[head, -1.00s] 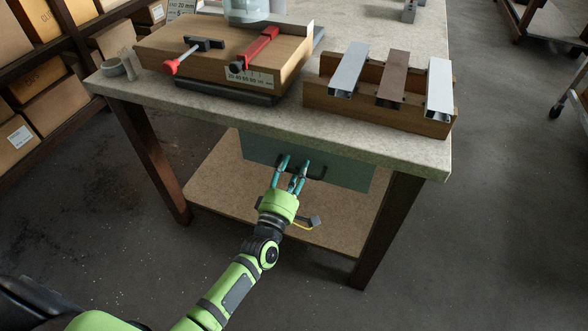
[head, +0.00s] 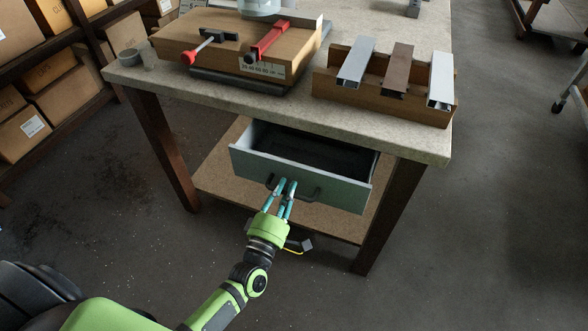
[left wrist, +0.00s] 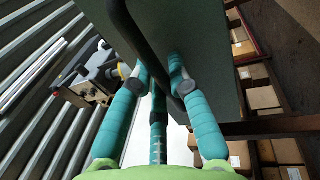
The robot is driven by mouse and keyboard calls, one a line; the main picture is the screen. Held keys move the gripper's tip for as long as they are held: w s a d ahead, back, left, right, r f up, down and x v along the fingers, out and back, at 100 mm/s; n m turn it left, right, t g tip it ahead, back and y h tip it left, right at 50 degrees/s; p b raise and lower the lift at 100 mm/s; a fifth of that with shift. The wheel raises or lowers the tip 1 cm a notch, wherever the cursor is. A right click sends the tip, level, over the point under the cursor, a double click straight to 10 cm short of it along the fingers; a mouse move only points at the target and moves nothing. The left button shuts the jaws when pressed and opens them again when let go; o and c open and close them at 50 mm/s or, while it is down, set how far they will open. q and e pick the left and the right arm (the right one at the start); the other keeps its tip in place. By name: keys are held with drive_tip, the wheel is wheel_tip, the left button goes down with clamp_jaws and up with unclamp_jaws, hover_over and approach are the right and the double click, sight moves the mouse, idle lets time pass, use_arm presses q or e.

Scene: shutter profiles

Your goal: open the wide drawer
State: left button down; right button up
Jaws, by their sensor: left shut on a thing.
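The wide drawer (head: 342,187) is a grey box under the workbench top. It stands partly pulled out, with its dark inside showing. Its dark bar handle (head: 310,193) is on the front panel. My left gripper (head: 285,187) is at the front panel, shut on the handle. In the left wrist view the handle (left wrist: 143,42) runs between the teal fingers of my left gripper (left wrist: 157,75), close to the drawer front (left wrist: 195,35). The fingers hide part of the handle in the head view. My right gripper is not in view.
The workbench (head: 220,98) carries a wooden block with clamps (head: 230,50) and a wooden rack (head: 390,97) with three metal profiles. A lower shelf (head: 222,181) lies beneath the drawer. Shelves with boxes (head: 45,85) stand at the left.

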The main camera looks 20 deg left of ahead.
use_arm(q)
drive_tip(key=s+p, duration=0.2)
drive_tip(key=s, duration=1.1)
drive_tip(key=shift+s+a, duration=0.2)
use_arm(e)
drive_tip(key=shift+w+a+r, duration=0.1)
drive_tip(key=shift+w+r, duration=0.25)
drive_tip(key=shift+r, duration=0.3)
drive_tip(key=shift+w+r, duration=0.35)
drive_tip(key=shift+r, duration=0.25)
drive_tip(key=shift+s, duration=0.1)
use_arm(q)
drive_tip(key=c, duration=1.2)
unclamp_jaws()
drive_tip(key=shift+o, duration=0.2)
